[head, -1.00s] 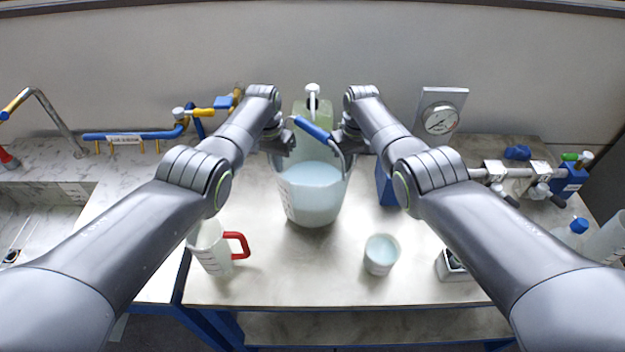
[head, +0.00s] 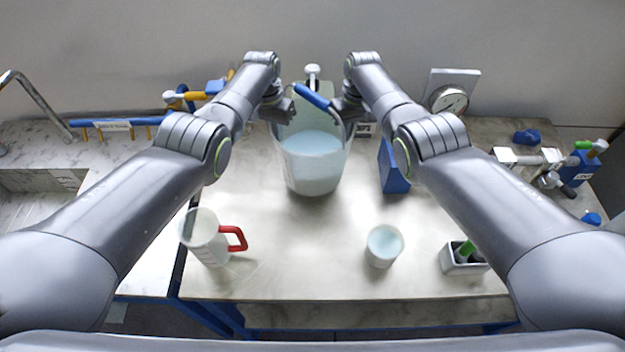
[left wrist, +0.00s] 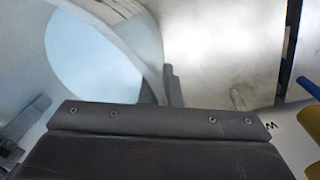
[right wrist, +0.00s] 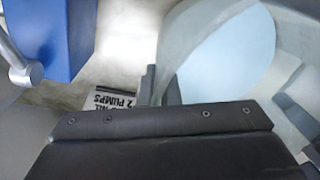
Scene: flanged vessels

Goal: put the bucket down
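The bucket (head: 312,165) is a translucent, upright pail with pale blue liquid and a blue-gripped handle (head: 312,97). It is toward the back of the table, between my arms. I cannot tell whether its base touches the tabletop. My left gripper (head: 284,110) is at its left side and my right gripper (head: 343,108) at its right. In the left wrist view, narrow fingers (left wrist: 162,88) sit close on either side of the bucket wall (left wrist: 150,40). The right wrist view shows the same with its fingers (right wrist: 160,86). The fingertips are partly hidden.
A white jug (head: 205,238) with a red handle stands front left, and a cup (head: 384,246) of pale liquid front right. A blue block (head: 393,170) is close right of the bucket. A pump bottle (head: 312,76) stands behind it. The table's middle (head: 300,240) is clear.

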